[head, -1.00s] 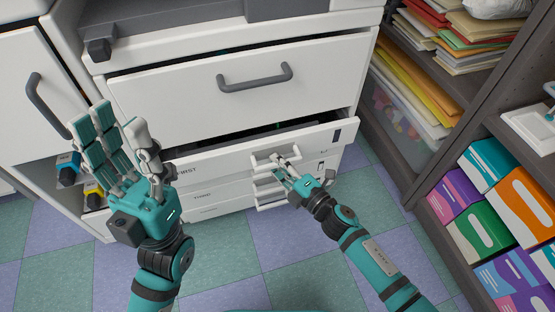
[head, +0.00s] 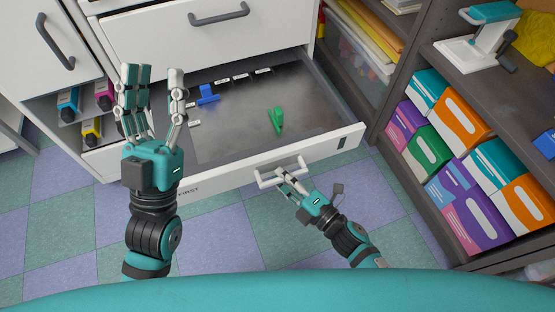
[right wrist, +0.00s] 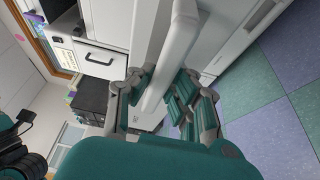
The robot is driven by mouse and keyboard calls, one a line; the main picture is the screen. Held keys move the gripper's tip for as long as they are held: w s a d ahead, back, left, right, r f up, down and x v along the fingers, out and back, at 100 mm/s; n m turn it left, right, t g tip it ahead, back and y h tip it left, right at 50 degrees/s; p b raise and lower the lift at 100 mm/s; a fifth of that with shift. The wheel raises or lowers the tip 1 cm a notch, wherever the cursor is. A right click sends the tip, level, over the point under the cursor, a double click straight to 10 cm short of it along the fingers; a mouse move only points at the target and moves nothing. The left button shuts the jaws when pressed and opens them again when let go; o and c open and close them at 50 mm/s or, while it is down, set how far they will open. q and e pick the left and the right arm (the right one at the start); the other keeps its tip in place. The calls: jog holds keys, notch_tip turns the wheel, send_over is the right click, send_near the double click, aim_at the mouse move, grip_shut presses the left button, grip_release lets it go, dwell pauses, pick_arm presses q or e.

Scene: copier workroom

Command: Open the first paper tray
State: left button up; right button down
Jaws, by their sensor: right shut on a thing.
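The first paper tray (head: 225,182) is pulled well out of the white copier. Its inside shows a grey floor with a blue guide (head: 208,95) and a green guide (head: 276,121). My right gripper (head: 287,178) is shut on the white tray handle (head: 267,180) at the tray's front. In the right wrist view the fingers (right wrist: 160,95) wrap around the pale handle bar (right wrist: 172,55). My left gripper (head: 152,105) is raised with its fingers apart and empty, over the tray's left side in the picture.
Above the tray is a closed drawer with a grey handle (head: 220,17). Toner cartridges (head: 68,103) sit in an open bay at the left. A shelf unit with coloured paper packs (head: 465,125) stands close on the right. The tiled floor (head: 230,240) before the tray is clear.

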pick_arm(q)
jog(key=shift+w+d+f+g+y, duration=0.1)
jog(key=shift+w+f+g+y, duration=0.3)
jog(key=shift+w+f+g, duration=0.25)
pick_arm(e)
jog(key=shift+s+d+r, duration=0.1)
jog(key=shift+s+d, duration=0.15)
jog(key=shift+s, duration=0.4)
jog(key=shift+s+d, duration=0.2)
jog(key=shift+s, duration=0.45)
jog(key=c, duration=1.2)
grip_release()
jog(key=shift+c, duration=0.2)
pick_arm(q)
jog(key=shift+h, duration=0.3)
pick_arm(e)
jog(key=shift+s, duration=0.1)
jog(key=v, duration=1.2)
